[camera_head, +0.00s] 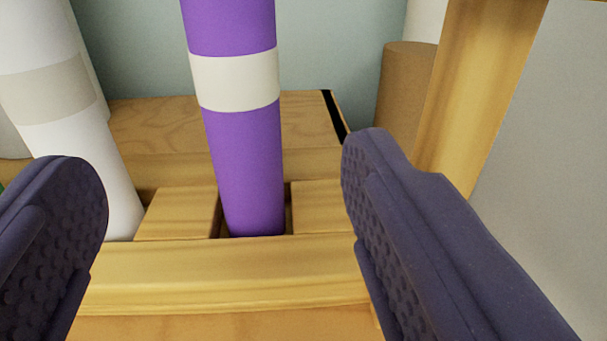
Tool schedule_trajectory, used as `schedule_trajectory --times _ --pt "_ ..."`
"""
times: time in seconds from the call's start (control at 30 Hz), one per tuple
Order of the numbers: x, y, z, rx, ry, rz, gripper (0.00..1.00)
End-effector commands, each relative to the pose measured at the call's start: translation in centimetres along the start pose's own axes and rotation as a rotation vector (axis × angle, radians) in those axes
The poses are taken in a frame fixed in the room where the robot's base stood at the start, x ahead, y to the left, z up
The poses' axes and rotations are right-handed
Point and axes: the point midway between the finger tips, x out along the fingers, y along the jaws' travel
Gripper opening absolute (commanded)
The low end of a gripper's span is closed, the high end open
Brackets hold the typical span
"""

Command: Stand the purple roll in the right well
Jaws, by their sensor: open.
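The purple roll (243,150) with a cream band stands nearly upright, leaning slightly in the picture. Its lower end is down in a well of the wooden rack (220,270), between two wooden blocks. This is the rightmost well I can see, just left of the wooden post. My gripper (225,225) is open, with one dark textured finger at the left and one at the right. The roll stands beyond and between the fingers, with clear gaps on both sides, and neither finger appears to touch it. The roll's top is out of view.
A white roll (75,135) with a grey band stands in the rack to the left, close to the left finger. A wooden post (480,90) rises at the right, with a brown cylinder (402,95) behind it. A wooden surface (160,130) lies behind the rack.

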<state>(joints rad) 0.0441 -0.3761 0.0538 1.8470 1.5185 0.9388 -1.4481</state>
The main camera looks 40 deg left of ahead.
Motion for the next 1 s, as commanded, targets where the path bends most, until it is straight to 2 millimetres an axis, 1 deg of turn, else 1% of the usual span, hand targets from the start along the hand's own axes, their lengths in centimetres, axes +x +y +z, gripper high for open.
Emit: schedule_trajectory --times 0.27,0.37,0.47,0.53,0.6,0.67,0.7,0.8,0.9,1.0 --pt "-0.3 0.1 0.0 0.003 -0.009 0.004 0.78" --pt "-0.4 0.9 0.7 0.023 -0.075 0.044 0.78" --pt "-1.2 2.9 1.8 0.065 -0.193 0.156 0.78" --pt "-2.2 4.9 2.2 0.093 -0.268 0.273 0.78" --pt "-3.6 7.3 2.0 0.113 -0.315 0.411 0.78" --pt "-5.1 9.2 1.3 0.123 -0.328 0.532 0.78" --pt "-6.1 10.5 0.7 0.126 -0.326 0.612 0.78" --pt "-8.4 12.9 -1.4 0.122 -0.288 0.782 0.78" --pt "-10.0 14.3 -3.2 0.112 -0.241 0.888 0.78" --pt "-10.7 14.9 -4.1 0.107 -0.215 0.933 0.78"
